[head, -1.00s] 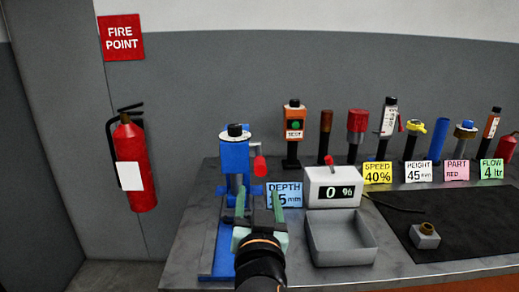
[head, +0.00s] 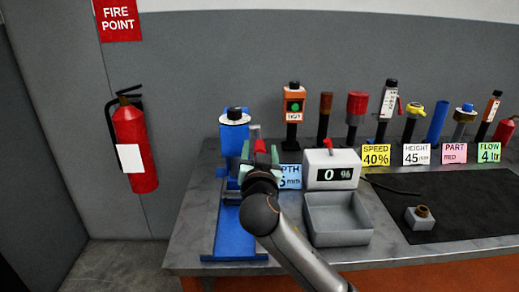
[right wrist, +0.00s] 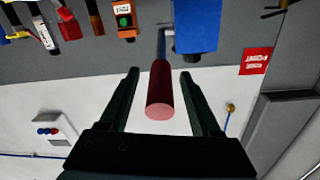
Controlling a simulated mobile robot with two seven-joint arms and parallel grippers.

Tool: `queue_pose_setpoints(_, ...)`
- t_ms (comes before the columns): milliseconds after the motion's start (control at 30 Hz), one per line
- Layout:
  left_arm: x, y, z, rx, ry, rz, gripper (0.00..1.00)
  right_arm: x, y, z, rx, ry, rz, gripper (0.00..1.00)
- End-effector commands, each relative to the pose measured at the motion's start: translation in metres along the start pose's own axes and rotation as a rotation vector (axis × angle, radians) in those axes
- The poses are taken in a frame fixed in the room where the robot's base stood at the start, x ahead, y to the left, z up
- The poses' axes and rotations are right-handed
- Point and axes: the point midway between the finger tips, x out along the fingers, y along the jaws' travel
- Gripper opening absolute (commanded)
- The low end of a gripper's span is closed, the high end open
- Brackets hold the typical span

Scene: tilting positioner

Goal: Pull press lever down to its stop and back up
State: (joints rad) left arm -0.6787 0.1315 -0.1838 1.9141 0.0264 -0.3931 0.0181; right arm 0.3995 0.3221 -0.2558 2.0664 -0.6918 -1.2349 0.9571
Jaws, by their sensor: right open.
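The blue press (head: 233,138) stands on its blue base plate at the left end of the bench. Its lever has a red handle (head: 260,146) at the press's right side, partly hidden by my gripper. My right gripper (head: 261,160) is at the lever handle. In the right wrist view the red handle (right wrist: 159,92) lies between the two spread fingers, with a gap on each side, its round end facing the camera. The right gripper is open and holds nothing. The press body also shows there as a blue block (right wrist: 196,25). My left gripper is not in view.
A grey display box (head: 332,170) reading 0 % and an open grey tray (head: 338,220) stand just right of my arm. A DEPTH card (head: 291,178) is partly covered by the gripper. Several tools and cards line the back. A black mat (head: 440,200) lies at right.

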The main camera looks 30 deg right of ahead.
Motion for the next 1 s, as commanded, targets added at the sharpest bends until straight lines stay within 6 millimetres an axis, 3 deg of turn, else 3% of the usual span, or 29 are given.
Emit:
queue_pose_setpoints(200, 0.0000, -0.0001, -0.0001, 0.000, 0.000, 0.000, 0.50, 0.0003, -0.0001, 0.0000, 0.000, 0.000, 0.000, 0.64)
queue_pose_setpoints(767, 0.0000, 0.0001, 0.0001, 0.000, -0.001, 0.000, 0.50, 0.0000, -0.0001, 0.0001, 0.000, 0.000, 0.000, 0.01)
queue_pose_setpoints(1000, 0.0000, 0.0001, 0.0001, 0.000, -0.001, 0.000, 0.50, 0.0000, 0.0000, 0.0001, -0.001, 0.000, 0.000, 0.00)
